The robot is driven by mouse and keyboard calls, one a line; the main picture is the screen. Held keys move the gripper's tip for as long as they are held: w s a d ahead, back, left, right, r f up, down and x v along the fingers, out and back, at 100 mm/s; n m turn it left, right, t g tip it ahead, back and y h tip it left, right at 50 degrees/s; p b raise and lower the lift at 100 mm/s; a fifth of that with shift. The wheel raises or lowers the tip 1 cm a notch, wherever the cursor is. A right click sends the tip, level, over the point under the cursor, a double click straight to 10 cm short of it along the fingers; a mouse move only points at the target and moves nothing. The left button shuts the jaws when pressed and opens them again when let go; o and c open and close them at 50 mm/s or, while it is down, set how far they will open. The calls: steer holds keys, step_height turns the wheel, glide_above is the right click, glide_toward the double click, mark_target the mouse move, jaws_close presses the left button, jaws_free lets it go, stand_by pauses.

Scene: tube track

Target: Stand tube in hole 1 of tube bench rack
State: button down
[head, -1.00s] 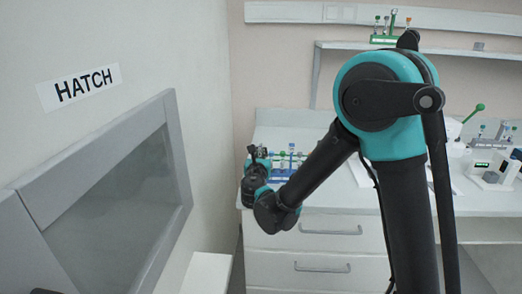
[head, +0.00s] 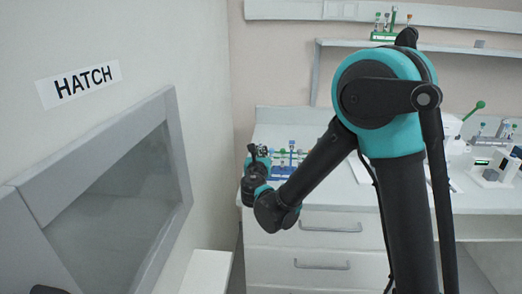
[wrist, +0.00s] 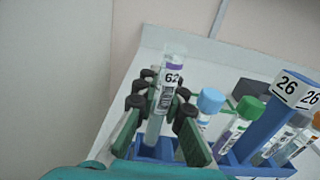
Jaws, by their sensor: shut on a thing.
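The tube (wrist: 162,92) is clear with a purple band and a label reading 62. It stands nearly upright in the wrist view. My gripper (wrist: 160,108) is shut on it, with a finger on each side. The blue tube bench rack (wrist: 256,124) carries labels reading 26 and runs off to the right. A blue part of it shows below the tube, between my fingers. I cannot tell whether the tube's lower end is in a hole or above it. In the head view, my gripper (head: 258,155) is at the left end of the rack (head: 282,172).
Several capped tubes stand in the rack right beside my gripper, including a blue-capped one (wrist: 210,102) and a green-capped one (wrist: 246,110). The wall is close on the left. A shelf (head: 420,47) hangs above the bench (head: 330,209). Instruments (head: 490,168) stand at the right.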

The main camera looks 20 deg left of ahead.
steer(key=shift+f, duration=1.05)
stand_by(0.6)
steer(key=shift+f, duration=0.35)
steer(key=c, duration=1.5)
jaws_free()
steer(key=shift+c, duration=0.2)
steer(key=shift+s, duration=0.1)
steer(key=v, duration=1.1)
steer(key=shift+s+d, duration=0.2)
steer(key=shift+s, duration=0.2)
